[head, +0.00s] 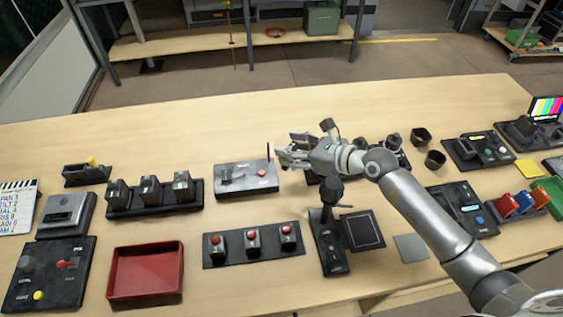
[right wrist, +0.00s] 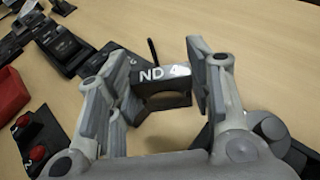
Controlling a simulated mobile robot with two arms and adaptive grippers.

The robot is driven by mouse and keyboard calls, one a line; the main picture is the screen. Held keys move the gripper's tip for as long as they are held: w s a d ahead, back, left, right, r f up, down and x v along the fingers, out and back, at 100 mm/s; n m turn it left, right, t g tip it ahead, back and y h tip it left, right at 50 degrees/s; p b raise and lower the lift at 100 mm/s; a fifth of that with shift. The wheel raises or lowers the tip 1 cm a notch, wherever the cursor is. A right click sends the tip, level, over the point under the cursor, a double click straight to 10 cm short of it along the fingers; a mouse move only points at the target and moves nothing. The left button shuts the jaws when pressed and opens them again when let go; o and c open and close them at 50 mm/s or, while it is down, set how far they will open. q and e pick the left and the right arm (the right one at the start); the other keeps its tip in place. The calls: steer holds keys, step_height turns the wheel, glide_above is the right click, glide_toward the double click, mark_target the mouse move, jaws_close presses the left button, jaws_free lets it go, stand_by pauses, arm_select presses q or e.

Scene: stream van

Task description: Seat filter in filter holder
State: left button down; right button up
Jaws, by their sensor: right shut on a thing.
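My right gripper (head: 284,154) is above the middle of the table, beside the right end of a dark box with a red button. The filter spans the space between the fingers and is too small to make out in the head view. A black stand-like device (head: 331,224) is just below my right forearm. I cannot tell which thing is the filter holder; my arm hides part of the table. My left gripper is not in view.
The dark box (head: 245,180) is left of the gripper. A row of black units (head: 150,194), a red tray (head: 146,272) and a red-button panel (head: 253,244) are on the left and front. Two dark cups (head: 435,159) stand right. The table's back strip is clear.

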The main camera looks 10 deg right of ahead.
steer(key=shift+f, duration=2.55)
steer(key=shift+f, duration=0.1)
steer(key=o, duration=0.6)
steer(key=shift+f, duration=0.1)
steer(key=shift+c, duration=0.2)
steer(key=o, duration=0.4)
steer(key=shift+o, duration=0.2)
